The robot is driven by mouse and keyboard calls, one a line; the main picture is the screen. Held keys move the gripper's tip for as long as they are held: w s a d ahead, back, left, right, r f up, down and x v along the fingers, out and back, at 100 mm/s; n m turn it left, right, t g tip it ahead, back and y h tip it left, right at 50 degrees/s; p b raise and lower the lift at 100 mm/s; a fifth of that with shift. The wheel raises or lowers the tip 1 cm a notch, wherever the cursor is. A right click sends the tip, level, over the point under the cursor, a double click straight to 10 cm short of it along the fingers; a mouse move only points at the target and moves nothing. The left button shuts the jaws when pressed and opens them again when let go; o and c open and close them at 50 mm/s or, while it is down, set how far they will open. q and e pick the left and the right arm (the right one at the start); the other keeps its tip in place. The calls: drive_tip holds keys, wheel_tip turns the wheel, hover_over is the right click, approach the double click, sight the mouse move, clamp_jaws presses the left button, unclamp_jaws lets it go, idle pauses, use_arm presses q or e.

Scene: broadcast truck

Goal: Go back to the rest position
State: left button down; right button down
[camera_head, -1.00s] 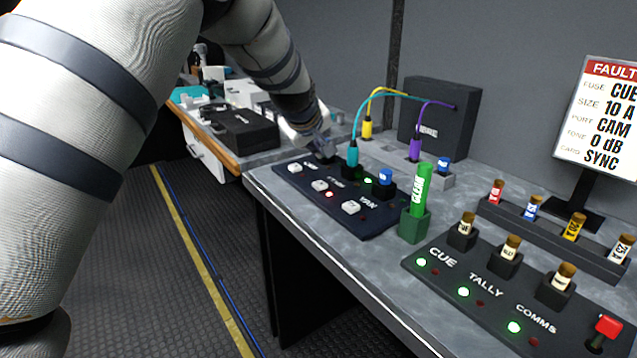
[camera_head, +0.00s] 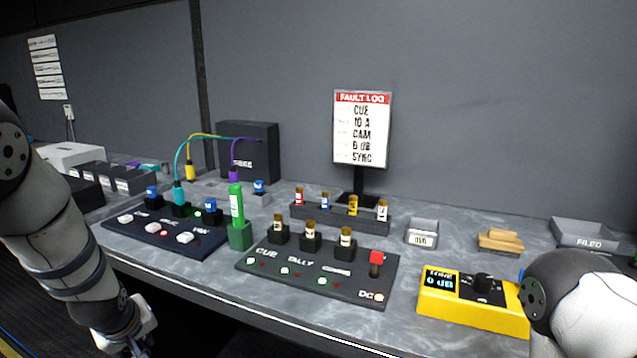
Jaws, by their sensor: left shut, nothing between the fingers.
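My left gripper (camera_head: 138,345) is at the bottom left, low in front of the bench's front edge, and only partly in view. It is shut and empty, and apart from everything on the bench. My left arm comes down from the left edge of the picture. My right arm's white and dark link shows at the lower right, in front of the bench. My right gripper is out of view.
The grey bench (camera_head: 440,285) holds a dark panel (camera_head: 150,236) with cables, a green tube (camera_head: 237,205), a fuse panel (camera_head: 330,290) and a yellow box (camera_head: 470,311). Behind stand a black box (camera_head: 262,165) and a fault log sign (camera_head: 361,130). An empty-looking tray (camera_head: 584,233) stands right.

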use_arm(q)
drive_tip(key=s+d+f+m+g, duration=0.1)
drive_tip(key=s+d+f+m, duration=0.1)
drive_tip(key=s+f, duration=0.35)
drive_tip(key=s+d+f+m+g+h, duration=0.1)
drive_tip(key=s+d+f+g, duration=0.15)
drive_tip(key=s, duration=0.65)
drive_tip(key=s+d+f+m+g, duration=0.1)
drive_tip(key=s+d+f+m, duration=0.1)
drive_tip(key=s+f, duration=0.45)
drive_tip(key=s+d+m+g+h, duration=0.1)
drive_tip(key=s+d+m+g, duration=0.1)
drive_tip(key=s, duration=1.7)
drive_tip(key=shift+d+r+m, duration=0.25)
drive_tip(key=shift+d+m, duration=0.45)
drive_tip(key=shift+d, duration=0.45)
drive_tip(key=shift+g, duration=0.25)
